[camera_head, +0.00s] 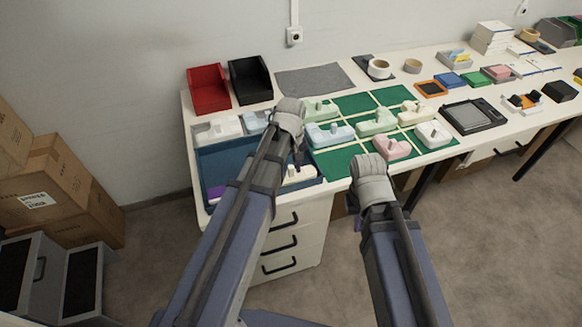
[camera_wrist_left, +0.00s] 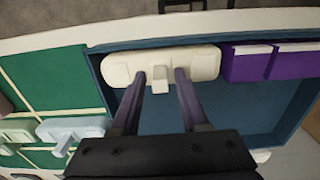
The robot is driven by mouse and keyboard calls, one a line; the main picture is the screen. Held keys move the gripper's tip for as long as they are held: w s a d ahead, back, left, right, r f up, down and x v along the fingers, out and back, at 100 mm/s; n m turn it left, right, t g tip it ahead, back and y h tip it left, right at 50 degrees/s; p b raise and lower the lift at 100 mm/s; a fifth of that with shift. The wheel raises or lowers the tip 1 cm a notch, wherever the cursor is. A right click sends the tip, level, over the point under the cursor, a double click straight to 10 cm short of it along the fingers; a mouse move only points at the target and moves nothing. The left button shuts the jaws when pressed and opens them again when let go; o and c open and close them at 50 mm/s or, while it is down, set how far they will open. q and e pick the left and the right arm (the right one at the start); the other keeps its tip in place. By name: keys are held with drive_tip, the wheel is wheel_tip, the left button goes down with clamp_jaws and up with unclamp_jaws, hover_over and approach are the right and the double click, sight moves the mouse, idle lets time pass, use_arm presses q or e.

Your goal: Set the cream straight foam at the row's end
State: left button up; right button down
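A cream straight foam (camera_wrist_left: 192,60) with a small middle tab lies in the blue tray (camera_wrist_left: 270,120) against its edge. It also shows in the head view, partly covered by my left arm (camera_head: 300,174). My left gripper (camera_wrist_left: 160,77) is over it, with its fingers apart, one on each side of the tab; whether they touch the foam I cannot tell. A green gridded mat (camera_head: 333,160) holds several foams, among them blue (camera_head: 330,134), green (camera_head: 376,122), cream (camera_head: 415,113), pink (camera_head: 391,148) and white (camera_head: 433,134). My right gripper's fingers are hidden behind its wrist at the mat's front edge.
Purple blocks (camera_wrist_left: 245,65) lie in the tray beside the cream foam. Red (camera_head: 208,90) and black (camera_head: 250,80) bins stand at the back left. A dark-framed device (camera_head: 470,116) lies right of the mat. The mat's back middle cell (camera_head: 355,103) is bare.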

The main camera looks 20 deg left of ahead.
use_arm(q)
drive_tip(key=shift+o, duration=0.7)
drive_tip(key=shift+r, duration=0.1)
wheel_tip(320, 180, up, 8)
drive_tip(key=p, duration=0.8)
drive_tip(key=shift+f, duration=0.2)
drive_tip(key=s+d+m+y, duration=0.1)
drive_tip(key=s+d+m, duration=0.9)
drive_tip(key=s, duration=0.4)
drive_tip(key=shift+s+d+m, duration=0.2)
drive_tip(key=shift+d+m, duration=0.05)
drive_tip(key=shift+m, duration=0.05)
